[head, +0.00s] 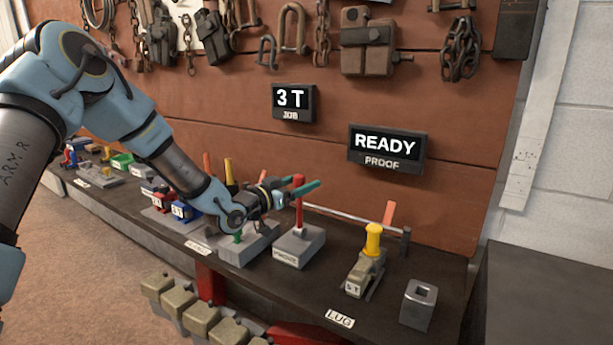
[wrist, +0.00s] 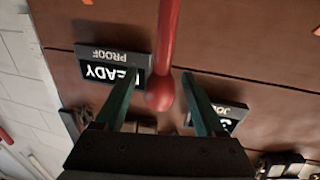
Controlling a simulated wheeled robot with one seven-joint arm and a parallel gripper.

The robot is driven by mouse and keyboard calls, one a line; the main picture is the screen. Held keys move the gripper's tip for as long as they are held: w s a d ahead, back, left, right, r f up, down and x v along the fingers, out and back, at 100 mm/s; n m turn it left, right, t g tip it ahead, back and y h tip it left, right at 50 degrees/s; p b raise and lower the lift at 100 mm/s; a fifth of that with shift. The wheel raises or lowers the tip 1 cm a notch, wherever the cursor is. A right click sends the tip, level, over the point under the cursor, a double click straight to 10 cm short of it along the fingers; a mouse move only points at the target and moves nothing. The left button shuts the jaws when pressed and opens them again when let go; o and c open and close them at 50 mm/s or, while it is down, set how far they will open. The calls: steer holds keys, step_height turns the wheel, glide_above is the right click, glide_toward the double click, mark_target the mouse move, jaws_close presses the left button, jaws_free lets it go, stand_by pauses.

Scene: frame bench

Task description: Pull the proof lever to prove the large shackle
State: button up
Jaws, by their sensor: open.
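The proof lever (head: 299,217) is a red upright handle on a grey labelled block (head: 307,247) on the bench. My gripper (head: 311,183) is at the lever's top, with its teal fingers open. In the wrist view the red lever with its round knob (wrist: 160,95) lies between my open fingers (wrist: 162,75), with gaps to both sides. The PROOF sign (head: 386,148) reads READY and the JOB sign (head: 293,100) reads 3 T. I cannot tell which shackle is the large one.
A yellow-topped grey fixture (head: 366,270) marked 5 T and a grey square socket block (head: 418,304) stand to the right. A thin metal rod (head: 350,217) runs behind the lever. Blue and red items (head: 181,208) are to the left. Shackles (head: 293,28) and chains hang on the wall.

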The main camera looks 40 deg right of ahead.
steer(key=shift+d, duration=1.1)
jaws_close()
stand_by(0.7)
